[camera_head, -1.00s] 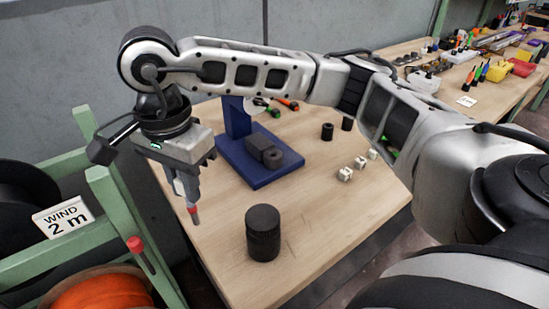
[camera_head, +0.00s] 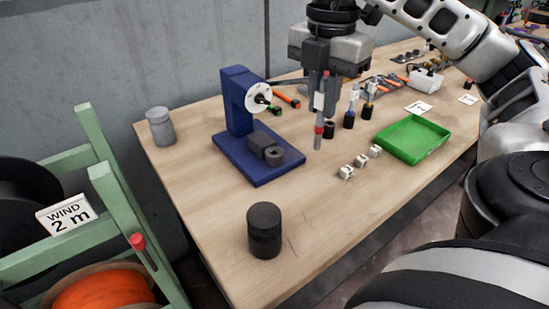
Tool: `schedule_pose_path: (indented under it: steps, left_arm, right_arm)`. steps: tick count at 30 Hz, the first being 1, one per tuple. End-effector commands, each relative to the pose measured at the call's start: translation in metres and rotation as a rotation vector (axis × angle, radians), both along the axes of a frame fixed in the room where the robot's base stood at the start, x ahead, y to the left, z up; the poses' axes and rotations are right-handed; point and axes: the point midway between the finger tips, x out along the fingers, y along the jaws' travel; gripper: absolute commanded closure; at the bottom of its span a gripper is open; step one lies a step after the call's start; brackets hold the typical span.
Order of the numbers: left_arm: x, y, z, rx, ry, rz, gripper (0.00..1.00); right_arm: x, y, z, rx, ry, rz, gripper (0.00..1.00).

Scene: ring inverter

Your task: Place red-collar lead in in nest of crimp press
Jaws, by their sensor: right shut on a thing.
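My right gripper (camera_head: 322,98) is shut on the red-collar lead (camera_head: 318,131), which hangs roughly upright with its grey tip down. It is above the table, to the right of the crimp press and apart from it. The blue crimp press (camera_head: 237,112) stands on the table with a white disc on its head. The nest (camera_head: 268,148), a dark block with a round end, sits on its blue base and looks empty. My left gripper is not in view.
Other leads stand in black holders (camera_head: 349,121) behind the gripper, and a black holder (camera_head: 329,130) is close by. White blocks (camera_head: 361,160) and a green tray (camera_head: 413,138) lie right. A black jar (camera_head: 264,230) stands in front, a grey jar (camera_head: 160,126) at left.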

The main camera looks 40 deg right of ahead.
Motion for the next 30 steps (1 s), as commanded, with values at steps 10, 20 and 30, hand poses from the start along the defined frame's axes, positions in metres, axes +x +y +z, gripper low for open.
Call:
schedule_pose_path:
  steps: [10, 20, 30]
  left_arm:
    - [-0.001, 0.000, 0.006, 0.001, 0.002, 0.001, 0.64]
    - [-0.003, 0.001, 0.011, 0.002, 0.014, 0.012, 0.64]
    - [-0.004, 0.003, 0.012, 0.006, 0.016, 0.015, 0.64]
  right_arm:
    - [0.019, -0.010, -0.004, 0.004, 0.004, -0.213, 1.00]
    - [0.095, -0.016, -0.049, 0.001, 0.005, -0.212, 1.00]
    - [0.125, -0.018, -0.085, 0.001, 0.002, -0.210, 1.00]
